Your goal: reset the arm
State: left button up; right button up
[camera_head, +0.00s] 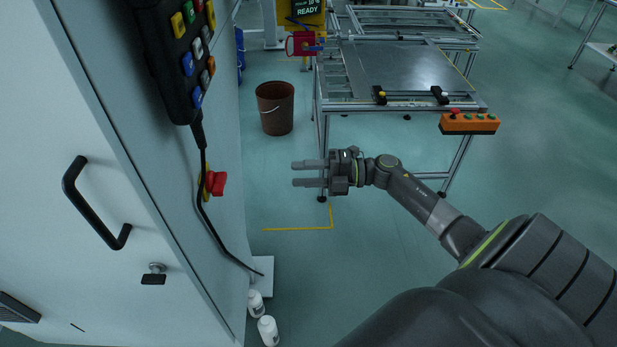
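My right gripper (308,174) is in the middle of the view, its arm coming in from the lower right. Its two grey fingers point left and stand apart with nothing between them. It hangs in free air in front of the panel fixture, touching nothing. My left gripper is not in view. The panel fixture (405,70) is a metal frame table with a flat grey sheet on it. An orange button box (469,123) sits at its front right corner.
A white cabinet (110,240) fills the left side, with a black handle (92,203), a hanging pendant (186,55) and a red emergency button (217,183). A brown bin (275,108) and white bottles (268,330) stand on the floor. The floor below the gripper is clear.

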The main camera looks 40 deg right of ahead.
jog(key=shift+s+d, duration=0.3)
jog(key=shift+d, duration=0.05)
dwell(0.3)
jog(key=s+d+f+m+t+h, duration=0.1)
jog(key=d+f+m+t+h, duration=0.25)
jog(key=f+m+h, duration=0.55)
jog(key=s+d+f+m+t+h, duration=0.25)
jog(key=d+f+m, duration=0.4)
jog(key=f, duration=0.65)
jog(key=s+f+m+g+h, duration=0.35)
jog(key=s+f+m, duration=0.25)
jog(key=f, duration=0.5)
jog(key=s+a+f+m+g+h, duration=0.1)
jog(key=s+a+f+m+g, duration=0.15)
jog(key=s+f, duration=0.4)
jog(key=s+a+f+m+g+h, duration=0.1)
jog(key=s+a+f+m+g, duration=0.15)
jog(key=s+f, duration=0.45)
jog(key=s+a+f+m+g, duration=0.1)
jog(key=s+a+f+g, duration=0.2)
jog(key=s, duration=0.7)
jog(key=s+a+f+m+g+y, duration=0.1)
jog(key=s+a, duration=0.4)
jog(key=s, duration=0.5)
notch_tip(320, 180, down, 2)
jog(key=shift+a+m+g, duration=0.25)
jog(key=shift+m+g, duration=0.3)
jog(key=shift+g, duration=0.6)
